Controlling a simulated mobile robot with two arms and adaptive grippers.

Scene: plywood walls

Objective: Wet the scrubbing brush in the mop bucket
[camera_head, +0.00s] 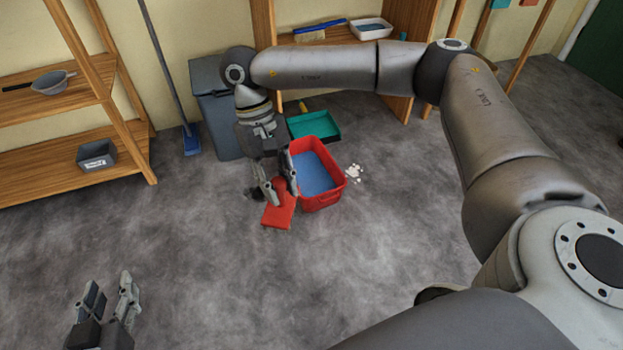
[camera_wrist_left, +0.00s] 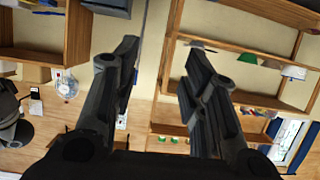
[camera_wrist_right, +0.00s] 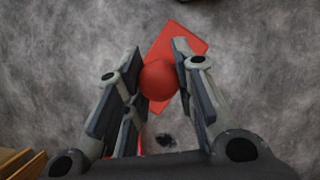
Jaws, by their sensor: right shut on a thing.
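A red flat block (camera_head: 280,212) with a round red knob, which looks like the scrubbing brush, is under my right gripper (camera_head: 281,193). The right wrist view shows the red knob (camera_wrist_right: 158,80) between the fingers of my right gripper (camera_wrist_right: 155,65), which is shut on it. I cannot tell whether the block touches the floor. The red mop bucket (camera_head: 324,199) with blue water inside stands just right of the brush. My left gripper (camera_head: 109,290) is open and empty at the lower left, far from both; it also shows in the left wrist view (camera_wrist_left: 155,65).
A teal dustpan (camera_head: 314,125) lies behind the bucket. A grey bin (camera_head: 216,110) and a blue broom (camera_head: 191,140) stand further back. White bits (camera_head: 354,174) lie right of the bucket. A wooden shelf (camera_head: 62,135) stands at the left. The front floor is clear.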

